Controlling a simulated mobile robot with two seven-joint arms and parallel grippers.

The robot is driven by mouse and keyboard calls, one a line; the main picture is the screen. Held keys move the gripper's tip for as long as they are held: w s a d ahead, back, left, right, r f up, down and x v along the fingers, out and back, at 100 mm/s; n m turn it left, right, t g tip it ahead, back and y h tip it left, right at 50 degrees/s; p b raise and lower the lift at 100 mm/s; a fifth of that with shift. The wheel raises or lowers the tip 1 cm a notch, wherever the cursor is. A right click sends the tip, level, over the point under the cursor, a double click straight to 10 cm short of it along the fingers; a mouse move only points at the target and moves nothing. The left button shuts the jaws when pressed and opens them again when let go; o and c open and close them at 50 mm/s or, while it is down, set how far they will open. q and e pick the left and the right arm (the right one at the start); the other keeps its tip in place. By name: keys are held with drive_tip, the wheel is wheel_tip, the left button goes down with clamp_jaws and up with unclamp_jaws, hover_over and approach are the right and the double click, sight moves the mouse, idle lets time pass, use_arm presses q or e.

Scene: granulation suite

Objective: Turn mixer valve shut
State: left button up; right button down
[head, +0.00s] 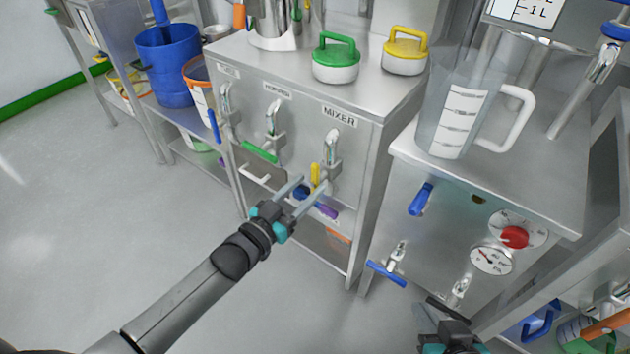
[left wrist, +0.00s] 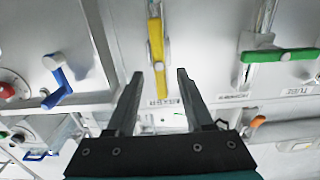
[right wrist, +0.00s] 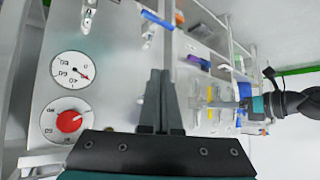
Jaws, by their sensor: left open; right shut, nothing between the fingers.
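The mixer valve has a yellow lever (head: 315,174) on a metal tap below the MIXER label (head: 341,115) on the cabinet front. The lever hangs roughly vertical, in line with the pipe. In the left wrist view the yellow lever (left wrist: 156,42) runs upright, in line with the gap between my fingers. My left gripper (head: 312,183) is open, its fingertips close to the lever. I cannot tell whether they touch it. My right gripper (head: 438,306) is low at the front right; in the right wrist view its fingers (right wrist: 160,75) are together and empty.
Neighbouring valves have a green lever (head: 259,152) and a blue lever (head: 214,126). The right cabinet carries blue levers (head: 386,273), a red knob (head: 515,237) and a gauge (head: 491,260). A clear jug (head: 455,105) stands on top. The floor at left is clear.

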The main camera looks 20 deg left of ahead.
sight(313, 182)
use_arm(q)
drive_tip(key=shift+b+x, duration=0.5)
drive_tip(key=shift+x, duration=0.75)
drive_tip(key=shift+w+d, duration=0.2)
drive_tip(key=shift+w, duration=0.4)
use_arm(e)
drive_tip(key=shift+w+a+r+t+y, duration=0.2)
drive_tip(key=shift+a+t+y, duration=0.1)
drive_tip(key=shift+a+t, duration=0.2)
drive_tip(key=shift+w+a+r+t+y, duration=0.1)
drive_tip(key=shift+w+a+t+y, duration=0.15)
drive_tip(key=shift+a+t, duration=0.25)
drive_tip(key=shift+w+a+r+t+y, duration=0.15)
drive_tip(key=shift+a+t+y, duration=0.25)
drive_tip(key=shift+a, duration=0.2)
use_arm(q)
clamp_jaws()
